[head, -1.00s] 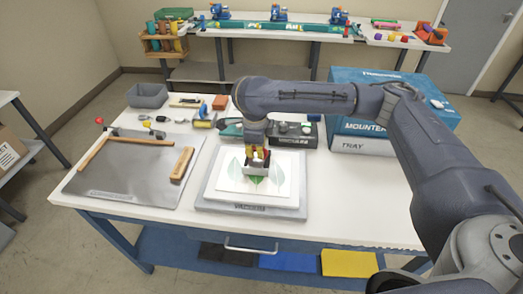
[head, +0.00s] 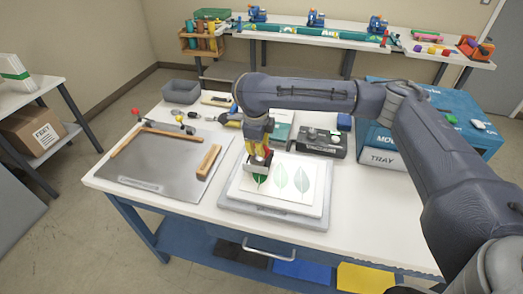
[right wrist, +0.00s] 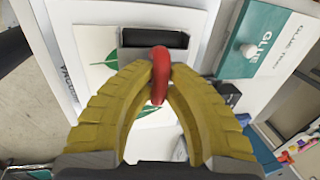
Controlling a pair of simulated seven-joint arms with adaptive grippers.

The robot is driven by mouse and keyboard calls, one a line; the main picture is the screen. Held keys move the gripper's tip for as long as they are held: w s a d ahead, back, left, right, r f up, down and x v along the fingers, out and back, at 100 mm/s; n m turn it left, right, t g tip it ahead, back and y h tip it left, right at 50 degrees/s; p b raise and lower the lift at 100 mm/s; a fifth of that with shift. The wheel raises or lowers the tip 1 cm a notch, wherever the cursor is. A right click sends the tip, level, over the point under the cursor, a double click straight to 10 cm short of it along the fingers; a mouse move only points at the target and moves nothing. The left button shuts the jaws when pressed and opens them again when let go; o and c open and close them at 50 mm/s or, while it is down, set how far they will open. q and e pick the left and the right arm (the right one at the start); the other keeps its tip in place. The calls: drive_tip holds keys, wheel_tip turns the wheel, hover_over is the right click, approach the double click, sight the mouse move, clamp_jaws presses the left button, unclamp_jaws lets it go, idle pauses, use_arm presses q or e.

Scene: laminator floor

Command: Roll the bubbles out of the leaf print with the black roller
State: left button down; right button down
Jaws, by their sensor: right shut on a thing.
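The leaf print (head: 290,197) is a white sheet with green leaves on a pale grey board (head: 270,212) at the front middle of the bench. My right gripper (head: 258,143) is over its left side. It is shut on the red handle (right wrist: 160,78) of the black roller (right wrist: 153,39). The roller, in a grey bracket, is over the upper part of the left leaf in the head view. I cannot tell whether it touches the sheet. The print also shows in the right wrist view (right wrist: 92,38). No bubbles can be made out. My left gripper is out of view.
A grey metal plate (head: 150,175) with a wooden block (head: 208,160) lies left of the print. Behind are a black device (head: 322,143), a teal glue box (right wrist: 262,40) and a grey bin (head: 182,92). A blue box (head: 470,130) stands right. The bench's front right is clear.

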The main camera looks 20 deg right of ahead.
drive_tip(key=shift+v, duration=0.95)
drive_tip(key=shift+w+d+r, duration=0.15)
drive_tip(key=shift+r, duration=2.6)
